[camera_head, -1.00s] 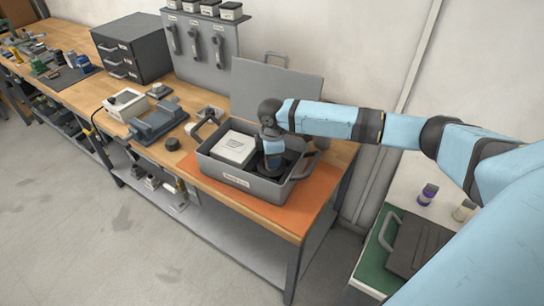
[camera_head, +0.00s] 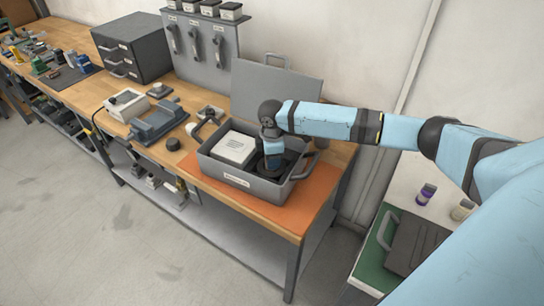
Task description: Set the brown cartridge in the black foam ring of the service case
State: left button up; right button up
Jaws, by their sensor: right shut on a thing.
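The grey service case (camera_head: 232,178) stands open on an orange mat at the near right end of the workbench, its lid raised behind it. My right gripper (camera_head: 273,163) points down inside the right part of the case, over the dark foam there (camera_head: 290,160). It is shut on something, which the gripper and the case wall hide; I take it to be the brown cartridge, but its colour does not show. Whether it sits in the foam ring cannot be told. My left gripper is not in view.
A white box (camera_head: 235,147) fills the left part of the case. The raised lid (camera_head: 275,92) stands close behind my right arm. A blue-grey vise (camera_head: 158,122) and a black puck (camera_head: 173,144) lie left of the case. The orange mat (camera_head: 260,208) has bare room in front.

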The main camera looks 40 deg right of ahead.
jog(key=shift+f, duration=0.55)
jog(key=o, duration=0.6)
jog(key=shift+o, duration=0.2)
